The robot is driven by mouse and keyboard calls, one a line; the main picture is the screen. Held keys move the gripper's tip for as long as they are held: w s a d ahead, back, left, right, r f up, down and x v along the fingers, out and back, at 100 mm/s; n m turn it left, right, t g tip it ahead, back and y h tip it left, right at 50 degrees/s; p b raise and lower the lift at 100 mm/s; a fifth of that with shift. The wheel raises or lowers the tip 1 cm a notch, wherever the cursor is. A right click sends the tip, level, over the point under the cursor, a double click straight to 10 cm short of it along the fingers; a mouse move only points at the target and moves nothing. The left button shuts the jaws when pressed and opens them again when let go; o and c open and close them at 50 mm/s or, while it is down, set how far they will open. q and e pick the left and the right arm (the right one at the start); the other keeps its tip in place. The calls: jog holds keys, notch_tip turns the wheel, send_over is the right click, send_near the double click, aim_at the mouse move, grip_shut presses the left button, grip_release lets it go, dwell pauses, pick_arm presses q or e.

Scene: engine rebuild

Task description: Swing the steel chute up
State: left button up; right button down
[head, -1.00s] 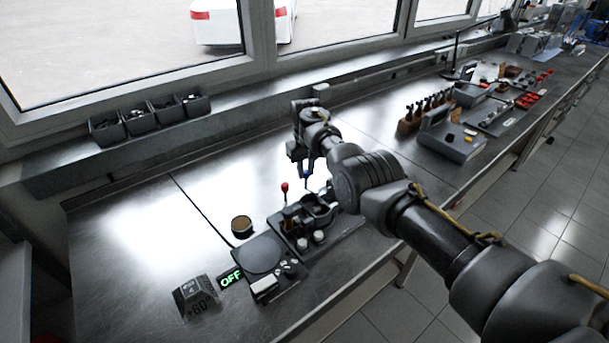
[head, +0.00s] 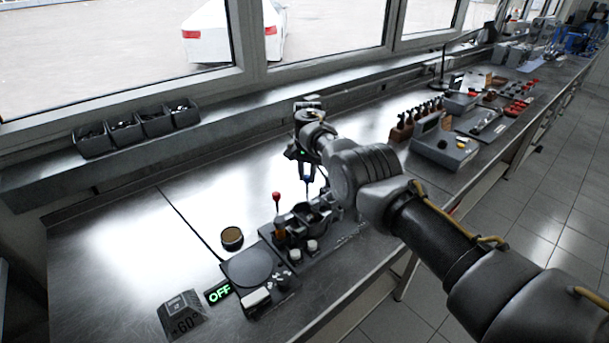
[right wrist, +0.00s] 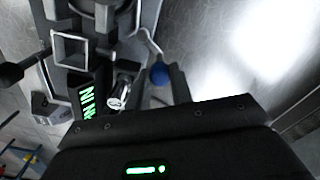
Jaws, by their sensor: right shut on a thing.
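My right gripper (head: 308,180) is over the dark fixture (head: 264,235) on the bench. It is shut on a blue ball knob (right wrist: 160,74), which tops a thin bent lever in the right wrist view. The blue knob also shows small in the head view (head: 308,179). A short shiny steel piece (right wrist: 118,94) lies beside the knob; I cannot tell for sure that it is the chute. My right forearm hides part of the fixture in the head view. My left gripper is not in view.
A red-knobbed lever (head: 276,197) stands upright on the fixture. A round brown-topped cup (head: 232,238), a round dark plate (head: 250,266), an OFF display (head: 218,292) and a 60-degree block (head: 183,315) are nearby. Small bins (head: 140,128) line the sill. The bench left of the cup is clear.

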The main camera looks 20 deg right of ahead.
jog(key=shift+d+m, duration=0.25)
jog(key=shift+m, duration=0.45)
jog(key=c, duration=1.2)
grip_release()
jog(key=shift+c, duration=0.2)
jog(key=shift+r, duration=0.1)
jog(key=shift+r, duration=0.35)
notch_tip(320, 180, up, 10)
jog(key=b, duration=0.1)
jog(key=shift+d+f, duration=0.1)
